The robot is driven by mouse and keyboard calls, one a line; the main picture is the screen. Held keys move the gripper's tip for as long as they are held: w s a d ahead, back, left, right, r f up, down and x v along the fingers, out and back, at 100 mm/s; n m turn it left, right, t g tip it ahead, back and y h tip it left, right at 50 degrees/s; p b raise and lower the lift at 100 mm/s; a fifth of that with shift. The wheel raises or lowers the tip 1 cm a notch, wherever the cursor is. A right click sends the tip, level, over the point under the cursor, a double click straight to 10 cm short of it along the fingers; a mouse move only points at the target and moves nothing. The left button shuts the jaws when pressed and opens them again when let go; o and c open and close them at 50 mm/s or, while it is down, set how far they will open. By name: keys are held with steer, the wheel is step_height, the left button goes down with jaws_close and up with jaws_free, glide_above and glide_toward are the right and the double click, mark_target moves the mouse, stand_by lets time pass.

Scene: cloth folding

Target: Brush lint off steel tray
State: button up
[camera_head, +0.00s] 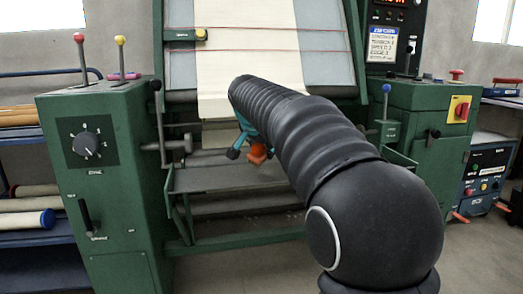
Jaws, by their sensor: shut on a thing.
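My gripper (246,152), with teal fingers, is partly hidden behind my black ribbed arm near the middle of the view. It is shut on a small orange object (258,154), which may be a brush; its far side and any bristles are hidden. The grey steel tray (215,180) spans the lower front of the green machine, below the hanging cloth. The gripper and orange object appear just above or over the tray; I cannot tell whether they touch it. Lint on the tray is too small to make out.
Cream and grey cloth (240,60) hangs down the machine frame. A green control cabinet (100,180) with levers stands left, another cabinet (425,130) right. A dark handle (175,146) juts out beside the tray's left end. Shelves with rolls (28,220) stand far left.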

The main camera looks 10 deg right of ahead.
steer(key=shift+s+r+p, duration=0.3)
steer(key=shift+r+p, duration=0.1)
steer(key=shift+r, duration=0.3)
steer(key=shift+s+r+p, duration=0.25)
steer(key=shift+r+p, duration=0.15)
steer(key=shift+r, duration=0.3)
steer(key=shift+f, duration=0.15)
steer(key=b, duration=0.4)
glide_toward(274, 168)
steer(key=shift+w+a+f, duration=1.2)
steer(key=shift+w+f, duration=0.15)
steer(key=shift+f, duration=0.05)
steer(key=shift+w+f+b, duration=0.2)
steer(key=shift+f+b, duration=0.05)
steer(key=shift+f, duration=0.2)
steer(key=shift+w+f+b, duration=0.2)
steer(key=shift+f+b, duration=0.05)
steer(key=shift+f, duration=0.25)
steer(key=shift+d+r, duration=0.15)
steer(key=shift+d, duration=1.9)
